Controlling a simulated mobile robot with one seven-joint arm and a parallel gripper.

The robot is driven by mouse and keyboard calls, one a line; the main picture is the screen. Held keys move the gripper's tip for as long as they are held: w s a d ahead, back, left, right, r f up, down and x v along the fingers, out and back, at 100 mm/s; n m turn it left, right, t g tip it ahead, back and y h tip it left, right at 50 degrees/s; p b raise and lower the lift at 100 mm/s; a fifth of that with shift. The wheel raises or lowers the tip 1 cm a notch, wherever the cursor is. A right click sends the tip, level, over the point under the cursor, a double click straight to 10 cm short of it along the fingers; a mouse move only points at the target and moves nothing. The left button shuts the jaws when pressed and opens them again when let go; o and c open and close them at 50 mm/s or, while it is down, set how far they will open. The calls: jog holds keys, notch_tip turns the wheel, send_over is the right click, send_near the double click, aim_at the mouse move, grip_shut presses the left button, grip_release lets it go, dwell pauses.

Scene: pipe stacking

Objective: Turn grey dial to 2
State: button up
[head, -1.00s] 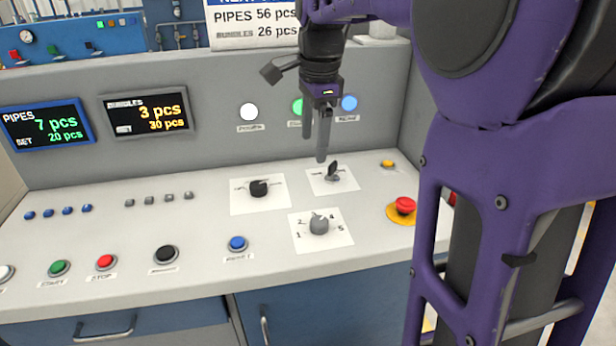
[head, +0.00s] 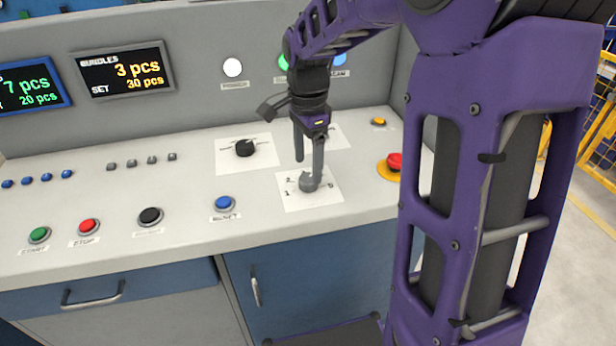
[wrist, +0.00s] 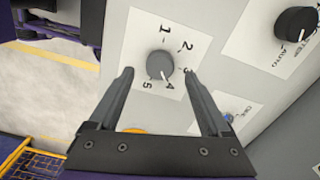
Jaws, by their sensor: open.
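The grey dial (head: 308,182) sits on a white plate (head: 290,202) with numbers 1 to 5, on the sloped control panel. In the wrist view the grey dial (wrist: 158,62) shows whole, and its white mark appears to point toward 4. My gripper (head: 308,174) is open, pointing down over the dial. One finger partly covers the dial in the head view. In the wrist view my gripper (wrist: 159,72) has its fingertips on either side of the dial, with gaps; contact is not visible.
A black selector knob (head: 244,147) is left of my gripper on its own plate. A blue reset button (head: 222,203) lies left of the dial. A red emergency stop (head: 394,162) and a yellow button (head: 378,121) are to the right. Another plate is mostly hidden behind my gripper.

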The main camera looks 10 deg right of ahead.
aim_at(308, 178)
jog(key=shift+f, duration=1.8)
grip_shut()
